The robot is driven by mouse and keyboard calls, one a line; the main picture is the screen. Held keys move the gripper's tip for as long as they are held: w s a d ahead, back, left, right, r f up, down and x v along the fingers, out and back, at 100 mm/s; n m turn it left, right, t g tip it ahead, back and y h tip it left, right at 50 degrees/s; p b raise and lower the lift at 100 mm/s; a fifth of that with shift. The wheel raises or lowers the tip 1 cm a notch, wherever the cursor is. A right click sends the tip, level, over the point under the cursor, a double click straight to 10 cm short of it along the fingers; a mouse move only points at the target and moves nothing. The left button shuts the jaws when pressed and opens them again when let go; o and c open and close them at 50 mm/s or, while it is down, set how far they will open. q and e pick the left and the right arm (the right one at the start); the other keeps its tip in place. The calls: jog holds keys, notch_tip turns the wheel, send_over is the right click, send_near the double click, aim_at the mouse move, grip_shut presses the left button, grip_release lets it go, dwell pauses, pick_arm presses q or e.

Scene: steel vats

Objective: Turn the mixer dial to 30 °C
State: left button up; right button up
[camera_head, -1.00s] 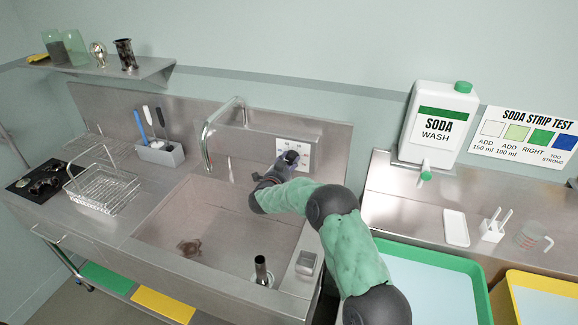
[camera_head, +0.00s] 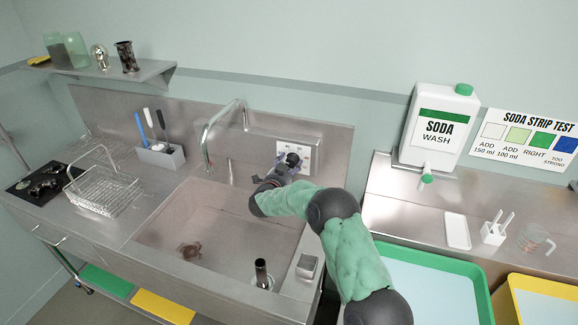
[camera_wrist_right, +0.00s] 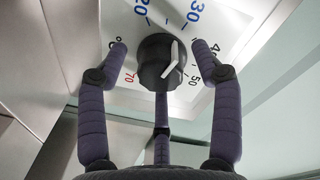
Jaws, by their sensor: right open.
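The mixer dial (camera_wrist_right: 160,62) is a round black knob with a white pointer mark, on a white plate with a number scale. In the head view the right gripper (camera_head: 287,166) partly hides the dial plate (camera_head: 304,150).
The dial sits on the sink's back panel, right of the curved tap (camera_head: 208,130). The sink basin (camera_head: 215,235) lies below my arm. A wire basket (camera_head: 103,192) stands left; a soda wash canister (camera_head: 438,128) stands on the right counter.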

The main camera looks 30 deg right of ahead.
jog(key=v, duration=1.2)
